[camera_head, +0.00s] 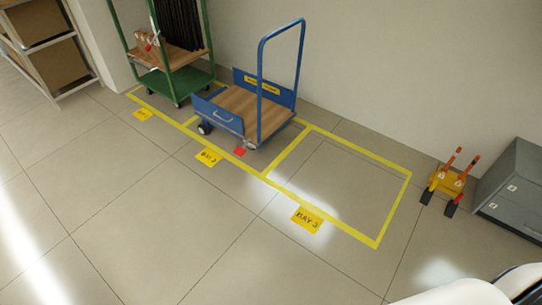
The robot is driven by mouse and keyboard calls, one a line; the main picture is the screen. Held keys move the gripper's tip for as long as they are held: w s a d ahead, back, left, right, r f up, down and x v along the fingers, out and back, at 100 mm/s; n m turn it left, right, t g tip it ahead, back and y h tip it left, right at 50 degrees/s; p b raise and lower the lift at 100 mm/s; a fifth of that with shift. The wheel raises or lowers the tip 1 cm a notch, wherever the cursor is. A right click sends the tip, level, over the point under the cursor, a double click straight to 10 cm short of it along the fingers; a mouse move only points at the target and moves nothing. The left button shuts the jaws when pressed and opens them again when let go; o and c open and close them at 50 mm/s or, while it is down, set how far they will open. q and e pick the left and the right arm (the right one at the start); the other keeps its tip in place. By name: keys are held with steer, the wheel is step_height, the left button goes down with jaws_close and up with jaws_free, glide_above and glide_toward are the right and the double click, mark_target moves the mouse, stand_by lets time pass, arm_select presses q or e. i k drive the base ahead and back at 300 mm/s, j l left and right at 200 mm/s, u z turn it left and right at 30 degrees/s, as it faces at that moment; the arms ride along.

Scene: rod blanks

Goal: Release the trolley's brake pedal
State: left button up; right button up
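The blue trolley (256,118) has a wooden deck, low blue end panels and a tall blue push handle (261,80). It stands inside the yellow floor lines by the BAY 2 label. A small red pedal (240,152) shows low at its near corner, beside a castor. I cannot tell from here whether the pedal is pressed down or up. Neither of my grippers is in view; only white parts of my own body show at the lower right.
A green trolley (163,83) with dark upright rods stands behind left. Yellow wheel chocks with orange handles (447,180) and a grey cabinet (515,190) are at the right. A shelf (78,80) is at the far left. BAY 3 (340,180) and the near floor are clear.

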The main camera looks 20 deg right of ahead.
mark_target(239, 151)
steer(key=j+z, duration=0.3)
steer(key=i+j, duration=0.2)
steer(key=i, duration=0.4)
steer(key=i+j+z, duration=0.15)
steer(key=i, duration=0.4)
steer(key=i+j, duration=0.35)
steer(key=i, duration=0.2)
steer(key=i+j+z, duration=0.15)
steer(key=i+j, duration=0.15)
steer(key=i, duration=0.3)
steer(key=i+j, duration=0.35)
steer(key=i, duration=0.2)
steer(key=z, duration=0.05)
